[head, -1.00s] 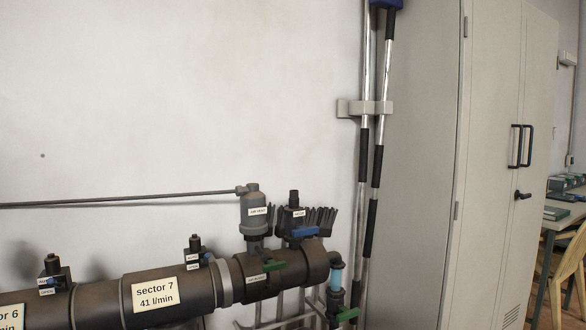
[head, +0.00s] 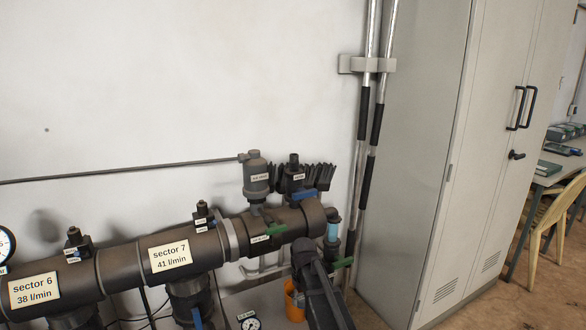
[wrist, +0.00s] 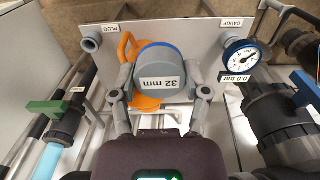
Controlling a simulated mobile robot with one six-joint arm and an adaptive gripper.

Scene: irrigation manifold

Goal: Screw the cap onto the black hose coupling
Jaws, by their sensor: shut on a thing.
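In the wrist view a grey cap with a blue top and a "32 mm" label (wrist: 160,74) sits between the fingers of my gripper (wrist: 161,88). The gripper is shut on it, one finger on each side. An orange piece (wrist: 145,103) shows behind and below the cap; whether it touches the cap I cannot tell. In the head view my dark arm reaches in at the bottom and hides its own end. I cannot make out for sure which part is the black hose coupling.
A grey panel (wrist: 201,38) carries a pressure gauge (wrist: 241,58) and a pipe stub (wrist: 88,33) near the "PLUG" label. Green-handled valve (wrist: 50,106) stands left. The sector 7 manifold pipe (head: 130,262) runs along the wall. A cabinet (head: 470,150) stands right.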

